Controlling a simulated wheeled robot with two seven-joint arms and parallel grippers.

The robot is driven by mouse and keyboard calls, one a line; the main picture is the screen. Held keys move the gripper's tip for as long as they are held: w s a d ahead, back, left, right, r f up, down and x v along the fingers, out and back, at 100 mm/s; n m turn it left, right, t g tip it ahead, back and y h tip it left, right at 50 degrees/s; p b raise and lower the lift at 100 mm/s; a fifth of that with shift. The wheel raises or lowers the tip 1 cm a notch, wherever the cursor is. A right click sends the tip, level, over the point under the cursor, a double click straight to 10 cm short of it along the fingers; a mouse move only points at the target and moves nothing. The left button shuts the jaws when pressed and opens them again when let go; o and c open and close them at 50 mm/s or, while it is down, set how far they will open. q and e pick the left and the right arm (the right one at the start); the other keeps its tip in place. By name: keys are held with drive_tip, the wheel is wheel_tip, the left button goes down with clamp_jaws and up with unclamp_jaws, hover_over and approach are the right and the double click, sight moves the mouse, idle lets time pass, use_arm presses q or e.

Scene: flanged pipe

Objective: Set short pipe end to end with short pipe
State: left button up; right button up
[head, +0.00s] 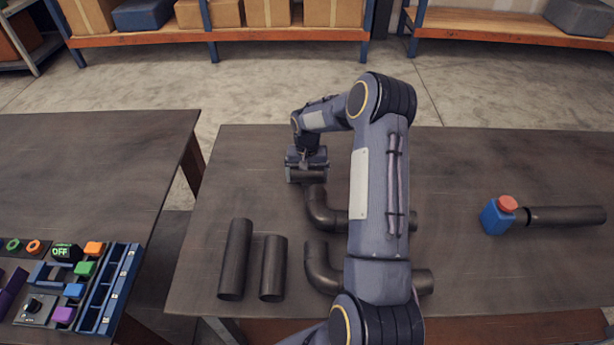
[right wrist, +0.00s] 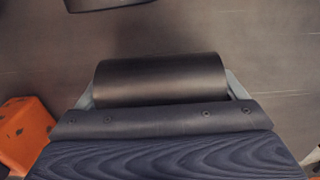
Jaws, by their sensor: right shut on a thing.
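My right gripper (head: 307,167) is shut on a short dark pipe (head: 307,176) over the back left part of the right table. In the right wrist view this short pipe (right wrist: 160,80) lies crosswise between the fingers. The head view does not clearly show how high it is above the table. Another short dark pipe (head: 274,268) lies on the table nearer the front, apart from the held one. My left gripper is not in view.
A longer pipe (head: 235,260) lies left of the short one. Two elbow pipes (head: 320,212) (head: 320,268) lie partly behind my right arm. A blue block with a red top (head: 497,216) touches or nearly touches a pipe (head: 566,216) on the right. The back right tabletop is clear.

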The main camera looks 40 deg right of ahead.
drive_tip(key=shift+f, duration=0.15)
drive_tip(key=o, duration=0.9)
